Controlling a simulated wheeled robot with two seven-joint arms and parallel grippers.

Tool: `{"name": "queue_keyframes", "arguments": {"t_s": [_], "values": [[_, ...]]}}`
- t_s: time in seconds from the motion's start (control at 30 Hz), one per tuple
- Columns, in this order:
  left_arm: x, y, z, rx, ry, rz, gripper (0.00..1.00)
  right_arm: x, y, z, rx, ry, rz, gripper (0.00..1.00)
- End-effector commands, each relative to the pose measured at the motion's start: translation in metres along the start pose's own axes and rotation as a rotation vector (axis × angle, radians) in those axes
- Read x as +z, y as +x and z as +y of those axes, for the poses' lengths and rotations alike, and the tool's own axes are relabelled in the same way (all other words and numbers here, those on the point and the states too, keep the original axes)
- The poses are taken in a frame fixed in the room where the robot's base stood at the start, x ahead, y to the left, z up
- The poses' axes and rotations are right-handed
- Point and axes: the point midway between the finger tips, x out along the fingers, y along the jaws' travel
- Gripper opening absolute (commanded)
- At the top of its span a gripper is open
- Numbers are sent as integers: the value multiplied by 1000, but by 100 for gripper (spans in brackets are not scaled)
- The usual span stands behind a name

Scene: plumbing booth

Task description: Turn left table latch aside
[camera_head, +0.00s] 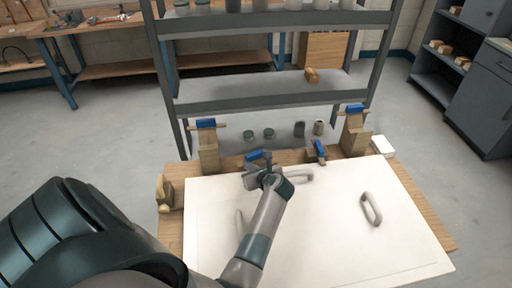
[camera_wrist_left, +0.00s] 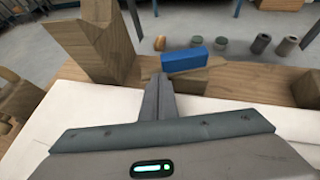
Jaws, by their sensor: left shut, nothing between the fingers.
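The left table latch (camera_head: 257,155) is a wooden piece with a blue block on top, at the back edge of the table. In the left wrist view its blue block (camera_wrist_left: 185,60) sits just beyond my fingers. My left gripper (camera_head: 254,170) is shut and empty, low over the back edge of a white panel (camera_head: 310,235). In the left wrist view the closed fingers (camera_wrist_left: 158,98) point at the latch's left part; I cannot tell if they touch it. A similar right latch (camera_head: 319,150) stands farther right. My right gripper is out of view.
Tall wooden posts with blue tops stand at the back left (camera_head: 208,150) and back right (camera_head: 354,132). The panel carries loop handles, one on the right (camera_head: 371,210). A grey shelf rack (camera_head: 270,90) rises behind the wooden table (camera_head: 425,205).

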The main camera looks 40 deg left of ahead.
Motion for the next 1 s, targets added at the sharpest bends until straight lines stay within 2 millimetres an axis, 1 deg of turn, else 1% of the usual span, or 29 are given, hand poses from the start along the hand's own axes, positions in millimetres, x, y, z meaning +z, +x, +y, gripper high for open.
{"name": "queue_keyframes", "arguments": {"t_s": [0.07, 0.2, 0.47, 1.0], "values": [[4, 2, 6, -33, 21, 0, 0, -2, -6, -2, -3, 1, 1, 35], [7, 6, 9, -122, 72, -2, 0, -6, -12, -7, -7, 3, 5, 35], [7, 11, 10, -118, 67, 0, 0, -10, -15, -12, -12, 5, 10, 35], [8, 12, 11, -118, 68, 0, 0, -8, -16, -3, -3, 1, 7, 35]]}}
